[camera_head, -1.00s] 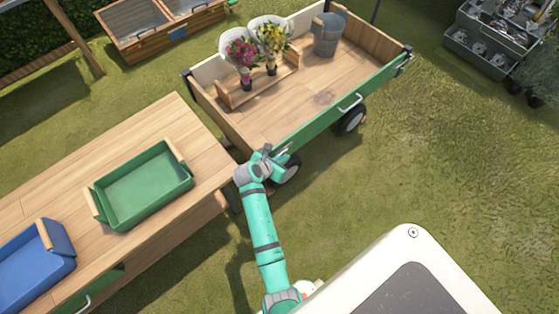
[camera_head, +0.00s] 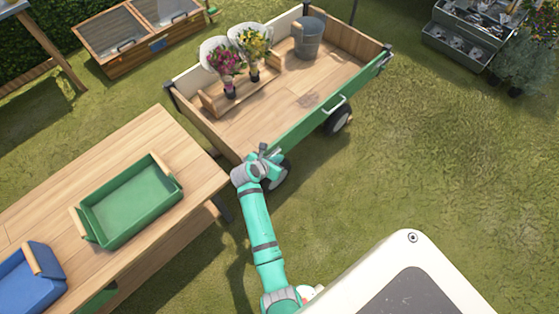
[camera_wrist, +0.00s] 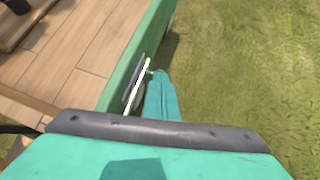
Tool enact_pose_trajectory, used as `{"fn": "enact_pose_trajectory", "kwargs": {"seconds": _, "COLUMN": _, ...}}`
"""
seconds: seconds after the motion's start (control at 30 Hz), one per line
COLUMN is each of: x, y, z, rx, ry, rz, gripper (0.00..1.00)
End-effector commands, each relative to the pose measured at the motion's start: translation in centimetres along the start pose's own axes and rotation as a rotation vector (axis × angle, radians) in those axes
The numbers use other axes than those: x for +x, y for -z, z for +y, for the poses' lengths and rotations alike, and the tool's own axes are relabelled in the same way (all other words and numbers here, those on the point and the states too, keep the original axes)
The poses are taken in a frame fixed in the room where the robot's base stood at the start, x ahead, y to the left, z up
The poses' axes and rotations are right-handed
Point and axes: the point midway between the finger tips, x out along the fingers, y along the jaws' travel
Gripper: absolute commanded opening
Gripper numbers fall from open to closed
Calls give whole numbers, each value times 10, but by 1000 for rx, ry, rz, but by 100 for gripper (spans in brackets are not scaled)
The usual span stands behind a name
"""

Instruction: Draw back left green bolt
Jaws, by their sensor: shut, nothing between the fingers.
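The cart's green side panel (camera_head: 318,118) runs along its near side. In the wrist view the green panel (camera_wrist: 143,48) has a pale metal bolt or rod (camera_wrist: 136,86) at its outer face, just left of my gripper's teal finger. My gripper (camera_head: 275,157) is at the left end of this panel in the head view. It also shows in the wrist view (camera_wrist: 156,76), shut, with nothing seen between the fingers. Its tip is close beside the metal rod; I cannot tell whether they touch. The bolt is hidden behind my gripper in the head view.
A wooden table (camera_head: 165,128) with a green tray (camera_head: 130,202) and a blue tray (camera_head: 30,280) stands left. Flowers (camera_head: 225,62) and a grey bucket (camera_head: 309,38) stand in the cart. A white handle (camera_head: 335,107) sits on the panel. Grass to the right is open.

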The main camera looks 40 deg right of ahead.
Motion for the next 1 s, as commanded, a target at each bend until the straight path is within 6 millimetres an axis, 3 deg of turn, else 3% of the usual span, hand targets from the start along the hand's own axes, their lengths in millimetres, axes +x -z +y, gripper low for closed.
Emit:
{"fn": "enact_pose_trajectory", "kwargs": {"seconds": 0.37, "x": -7, "y": -2, "z": 0, "rx": 3, "ry": -1, "rz": -4, "gripper": 0}}
{"fn": "enact_pose_trajectory", "kwargs": {"seconds": 1.0, "x": -124, "y": -1, "z": 4, "rx": -1, "ry": -4, "rz": -2, "gripper": 0}}
